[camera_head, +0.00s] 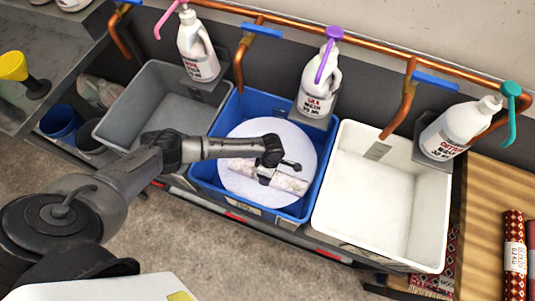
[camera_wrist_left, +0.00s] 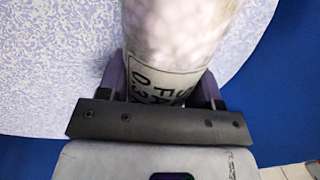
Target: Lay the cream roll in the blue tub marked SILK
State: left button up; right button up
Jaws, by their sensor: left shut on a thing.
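The cream roll (camera_head: 290,184) lies roughly level inside the blue tub (camera_head: 207,168), over a pale speckled round surface (camera_head: 300,137). My left gripper (camera_head: 268,172) reaches in from the left and is shut around the roll. In the left wrist view, the roll (camera_wrist_left: 180,35) runs up and away between the two fingers (camera_wrist_left: 160,85), with a partly hidden printed label band by the jaws. The speckled surface (camera_wrist_left: 50,60) is beneath it. I cannot tell whether the roll touches that surface. The tub's front marking is not readable. My right gripper is out of view.
An empty grey tub (camera_head: 160,100) stands left of the blue one and an empty white tub (camera_head: 380,190) right. Pump bottles (camera_head: 318,88) and copper pipes with blue levers (camera_head: 435,82) line the back. A slatted wooden surface (camera_head: 490,190) with patterned rolls is at the right.

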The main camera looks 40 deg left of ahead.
pick_arm(q)
jog(key=b+x, duration=0.1)
jog(key=x, duration=0.1)
jog(key=w+x, duration=0.1)
jog(key=x, duration=0.1)
jog(key=shift+a+f+b, duration=0.1)
jog(key=shift+f+b, duration=0.25)
jog(key=shift+f, duration=0.1)
jog(key=shift+w+b+x, duration=0.15)
jog(key=shift+b+x, duration=0.4)
jog(key=shift+x, duration=0.4)
jog(key=shift+w+b+x, duration=0.15)
jog(key=shift+b+x, duration=0.35)
jog(key=shift+x, duration=0.4)
jog(key=shift+a, duration=0.1)
jog(key=shift+f, duration=0.1)
jog(key=o, duration=1.1)
jog(key=shift+f, duration=0.1)
jog(key=shift+a, duration=0.1)
